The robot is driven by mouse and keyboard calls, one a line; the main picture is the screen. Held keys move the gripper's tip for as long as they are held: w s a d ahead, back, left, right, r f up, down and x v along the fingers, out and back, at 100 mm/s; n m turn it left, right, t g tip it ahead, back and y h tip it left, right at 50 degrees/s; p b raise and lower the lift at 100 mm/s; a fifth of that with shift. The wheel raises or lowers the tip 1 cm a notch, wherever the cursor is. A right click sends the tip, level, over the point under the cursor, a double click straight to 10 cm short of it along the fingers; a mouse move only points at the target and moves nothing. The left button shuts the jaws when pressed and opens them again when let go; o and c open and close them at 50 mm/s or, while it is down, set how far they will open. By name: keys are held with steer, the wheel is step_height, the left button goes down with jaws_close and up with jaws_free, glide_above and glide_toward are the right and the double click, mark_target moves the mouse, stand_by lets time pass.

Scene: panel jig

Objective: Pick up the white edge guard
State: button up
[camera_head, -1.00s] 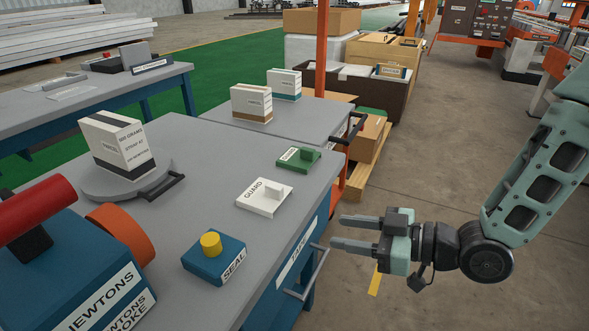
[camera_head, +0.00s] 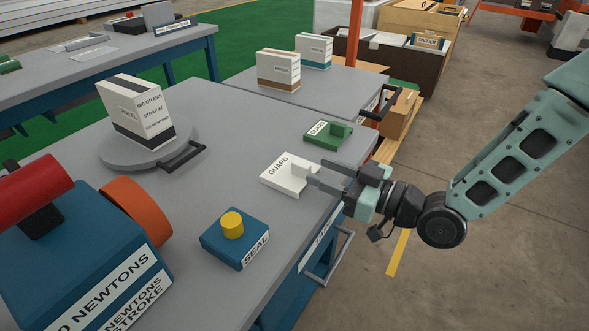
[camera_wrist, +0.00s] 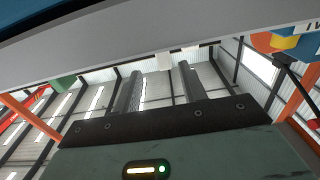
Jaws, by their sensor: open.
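The white edge guard (camera_head: 287,176), labelled GUARD, lies flat on the grey workbench near its right edge, with a small upright tab on top. My gripper (camera_head: 316,174) is open and empty, its two fingers reaching in from the right over the bench edge. The fingertips are right beside the guard's tab; I cannot tell whether they straddle it. In the wrist view, my open fingers (camera_wrist: 161,88) point up the picture, and a pale block, seemingly the guard's tab (camera_wrist: 163,62), shows in the gap between them.
A green guard-like block (camera_head: 328,134) sits just behind the white guard. A blue block with a yellow knob (camera_head: 235,238), labelled SEAL, is in front. A round turntable (camera_head: 118,155) with a carton (camera_head: 137,110) stands to the left. A bench handle (camera_head: 335,262) juts out below my gripper.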

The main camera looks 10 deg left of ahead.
mark_target(310, 169)
steer(key=x, duration=0.5)
steer(key=shift+s+a, duration=0.2)
steer(key=shift+a, duration=0.2)
steer(key=shift+c, duration=0.3)
jaws_close()
